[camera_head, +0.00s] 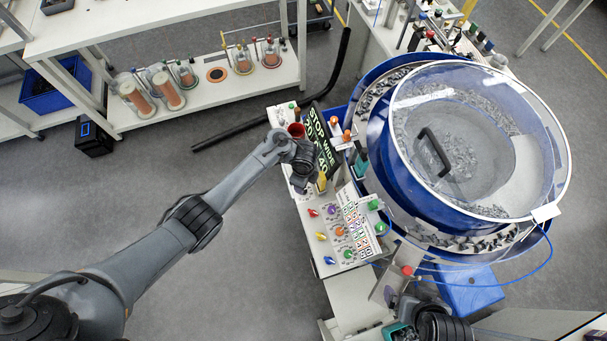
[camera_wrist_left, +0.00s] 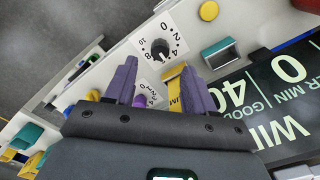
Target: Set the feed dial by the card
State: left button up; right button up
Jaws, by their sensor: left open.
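A black dial (camera_wrist_left: 160,49) on a white 0-to-10 scale plate shows in the left wrist view, just beyond my left fingertips; which task name it bears is not readable. My left gripper (camera_wrist_left: 158,66) is open, its purple fingers apart with no object held. A purple knob (camera_wrist_left: 140,101) and a yellow tag (camera_wrist_left: 174,74) show between the fingers. In the head view my left gripper (camera_head: 303,163) is over the panel (camera_head: 313,240), beside a black sign (camera_head: 325,140) with large text. A card (camera_head: 357,227) with coloured symbols lies on the panel. My right gripper (camera_head: 432,321) is dark and partly cut off.
A blue feeder bowl with a clear lid (camera_head: 470,140) stands right of the panel. Coloured knobs (camera_head: 321,236) and buttons crowd the panel. A red post (camera_head: 407,270) stands near the bowl.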

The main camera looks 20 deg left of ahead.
pick_arm(q)
jog(key=shift+r+p, duration=0.6)
jog(key=shift+r, duration=1.45)
